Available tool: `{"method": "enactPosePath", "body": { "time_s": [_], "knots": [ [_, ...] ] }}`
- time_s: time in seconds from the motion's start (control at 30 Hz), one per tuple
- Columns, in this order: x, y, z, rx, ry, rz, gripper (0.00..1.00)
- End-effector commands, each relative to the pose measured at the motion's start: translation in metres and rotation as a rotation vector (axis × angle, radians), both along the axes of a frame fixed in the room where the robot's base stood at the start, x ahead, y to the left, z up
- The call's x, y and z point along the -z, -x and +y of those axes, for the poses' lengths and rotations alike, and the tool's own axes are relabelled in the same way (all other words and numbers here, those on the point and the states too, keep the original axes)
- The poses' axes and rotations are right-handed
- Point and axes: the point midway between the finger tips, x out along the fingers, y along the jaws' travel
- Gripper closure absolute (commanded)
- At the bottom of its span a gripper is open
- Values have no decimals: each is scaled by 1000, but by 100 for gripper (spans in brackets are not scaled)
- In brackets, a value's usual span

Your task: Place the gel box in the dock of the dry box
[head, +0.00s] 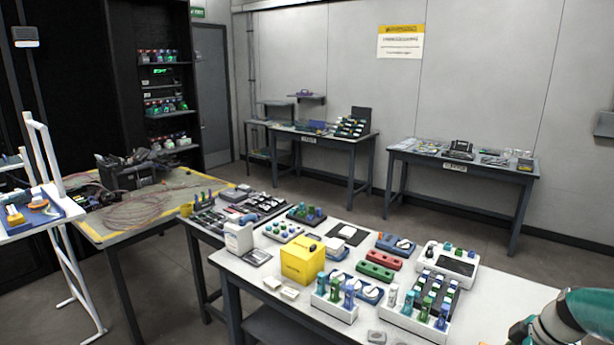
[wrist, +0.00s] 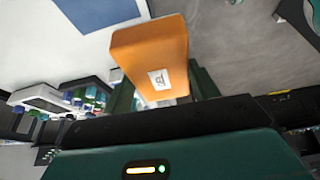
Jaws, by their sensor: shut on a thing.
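An orange box with a small white label (wrist: 151,50), which looks like the gel box, fills the upper middle of the wrist view. My gripper (wrist: 163,91) is shut on it, with green finger parts at either side of its lower end. A yellow box (head: 302,262) stands on the near white table.
The near table (head: 262,295) is crowded with vial racks (head: 335,304), a red tray (head: 375,272) and a white tray (head: 452,262). A cluttered workbench (head: 130,228) stands at left; further tables (head: 462,172) line the back wall. Floor between them is clear.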

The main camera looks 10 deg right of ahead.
Motion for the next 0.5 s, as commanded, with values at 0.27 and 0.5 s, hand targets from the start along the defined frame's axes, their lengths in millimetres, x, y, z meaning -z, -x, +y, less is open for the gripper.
{"method": "enactPosePath", "body": {
  "time_s": [0.27, 0.5],
  "knots": [
    [8, -19, 20, 39, -1, 2, 73],
    [24, -56, 61, 132, -1, 1, 73]
  ]
}}
